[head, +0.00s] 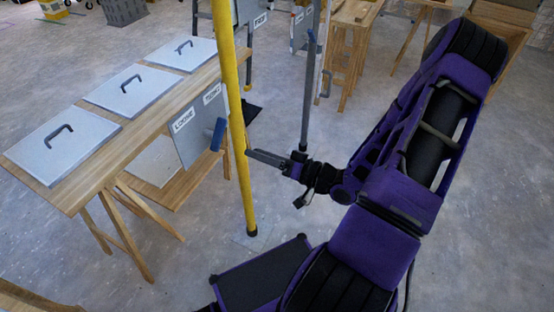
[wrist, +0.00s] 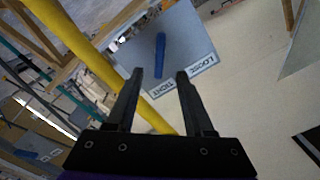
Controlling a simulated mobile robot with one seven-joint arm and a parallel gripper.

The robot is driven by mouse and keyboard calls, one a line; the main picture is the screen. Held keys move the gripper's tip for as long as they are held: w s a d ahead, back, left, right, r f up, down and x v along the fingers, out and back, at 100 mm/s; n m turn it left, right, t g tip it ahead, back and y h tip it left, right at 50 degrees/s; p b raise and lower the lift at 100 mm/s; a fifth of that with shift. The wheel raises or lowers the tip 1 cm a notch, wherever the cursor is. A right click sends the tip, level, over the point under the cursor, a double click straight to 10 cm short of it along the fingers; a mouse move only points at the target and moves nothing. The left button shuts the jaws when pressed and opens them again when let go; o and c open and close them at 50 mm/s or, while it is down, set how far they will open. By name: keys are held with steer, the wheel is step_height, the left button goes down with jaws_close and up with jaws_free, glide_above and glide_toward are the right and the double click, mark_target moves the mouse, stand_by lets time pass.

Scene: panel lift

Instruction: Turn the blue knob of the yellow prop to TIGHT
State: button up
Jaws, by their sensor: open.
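The yellow prop (head: 238,150) stands upright beside a wooden bench. A grey plate (head: 190,143) next to it carries the words LOOSE and TIGHT along its top edge. The blue knob (head: 218,134) is a bar on this plate, steeply slanted; in the wrist view one end of the knob (wrist: 160,55) lies nearer TIGHT than LOOSE. I cannot tell its exact setting. My gripper (head: 248,154) is open, just right of the prop and knob. In the wrist view my gripper (wrist: 159,74) has the knob's near end showing between its fingertips, with no visible grip.
Several grey panels with black handles (head: 123,88) lie on the wooden bench (head: 110,168) at left. A thin grey pole (head: 308,90) stands behind my gripper. Wooden trestles (head: 350,60) stand further back.

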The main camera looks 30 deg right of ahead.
steer(key=shift+v, duration=2.6)
